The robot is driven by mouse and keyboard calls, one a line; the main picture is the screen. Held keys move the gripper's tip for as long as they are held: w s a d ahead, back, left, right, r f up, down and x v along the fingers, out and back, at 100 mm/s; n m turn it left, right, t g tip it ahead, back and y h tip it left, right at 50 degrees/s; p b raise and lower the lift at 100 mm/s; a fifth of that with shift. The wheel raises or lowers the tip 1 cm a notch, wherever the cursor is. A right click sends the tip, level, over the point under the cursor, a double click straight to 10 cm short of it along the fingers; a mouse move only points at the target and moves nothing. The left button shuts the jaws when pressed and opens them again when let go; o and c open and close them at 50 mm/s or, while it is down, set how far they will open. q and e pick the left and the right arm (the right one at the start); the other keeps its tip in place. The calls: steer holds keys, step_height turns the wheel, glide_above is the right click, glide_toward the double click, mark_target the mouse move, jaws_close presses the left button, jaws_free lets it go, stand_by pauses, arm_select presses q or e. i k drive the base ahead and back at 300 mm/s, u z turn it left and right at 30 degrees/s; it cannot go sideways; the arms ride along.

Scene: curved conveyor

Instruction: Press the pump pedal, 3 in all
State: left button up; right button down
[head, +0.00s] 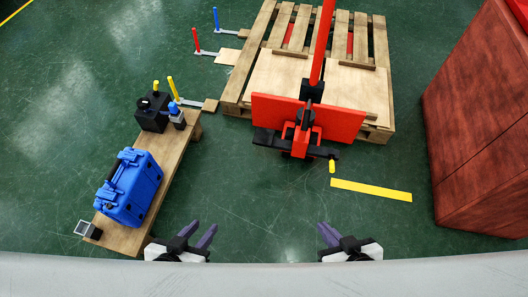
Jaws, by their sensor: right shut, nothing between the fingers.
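A red pallet jack (301,139) stands at the front edge of the wooden pallet, with its red handle (322,45) rising toward the top of the view. A small yellow-tipped pedal (332,166) sticks out low at its right front, above the green floor. My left gripper (204,227) is at the bottom left of centre, its two purple fingers apart, empty. My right gripper (327,229) is at the bottom right of centre, below the pedal and apart from it, fingers together with nothing between them.
A wooden bench (182,150) at left carries a blue case (129,187) and a black box (152,113). The pallet (384,70) lies behind the jack. A yellow floor strip (371,190) lies right of the pedal. A big red block (478,130) stands at right. The floor between my grippers is clear.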

mark_target(263, 136)
steer(key=u, duration=0.65)
steer(key=i, duration=1.2)
steer(key=z, duration=0.05)
